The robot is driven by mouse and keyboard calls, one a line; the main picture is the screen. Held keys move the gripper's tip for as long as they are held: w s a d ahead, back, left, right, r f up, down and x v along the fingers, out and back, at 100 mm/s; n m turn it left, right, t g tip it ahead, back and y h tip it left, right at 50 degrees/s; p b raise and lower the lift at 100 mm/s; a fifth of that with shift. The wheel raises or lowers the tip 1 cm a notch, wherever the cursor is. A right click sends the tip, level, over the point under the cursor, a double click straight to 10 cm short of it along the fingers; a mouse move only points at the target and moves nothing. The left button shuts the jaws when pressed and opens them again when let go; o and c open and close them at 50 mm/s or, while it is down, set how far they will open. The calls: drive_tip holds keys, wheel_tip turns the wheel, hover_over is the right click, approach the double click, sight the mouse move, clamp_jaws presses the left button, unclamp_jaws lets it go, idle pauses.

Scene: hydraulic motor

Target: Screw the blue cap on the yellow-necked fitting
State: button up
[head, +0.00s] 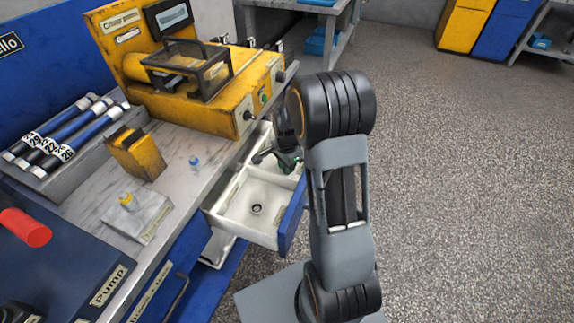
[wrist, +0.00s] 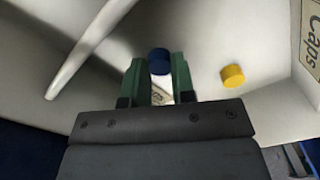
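The blue cap (wrist: 160,62) is between the two green fingertips of my gripper (wrist: 159,66) in the wrist view. Both fingers meet its sides, and the gripper looks shut on it. In the head view my gripper (head: 288,161) is over or inside the far part of the open drawer, partly hidden by my arm; the cap cannot be made out there. The yellow-necked fitting (head: 127,200) stands upright on a pale plate (head: 150,224) on the workbench, left of the drawer and well apart from my gripper.
The white drawer (head: 233,222) has a divider and a dark round piece (head: 256,208) in its near compartment. A yellow cap (wrist: 232,76) lies right of my fingers, near a "Caps" label (wrist: 311,45). A small blue part (head: 195,162), yellow block (head: 137,153) and yellow machine (head: 195,110) occupy the bench.

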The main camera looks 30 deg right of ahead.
drive_tip(key=shift+c, duration=1.1)
drive_tip(key=shift+r, duration=0.1)
drive_tip(key=shift+r+p, duration=2.5)
drive_tip(key=shift+r, duration=0.4)
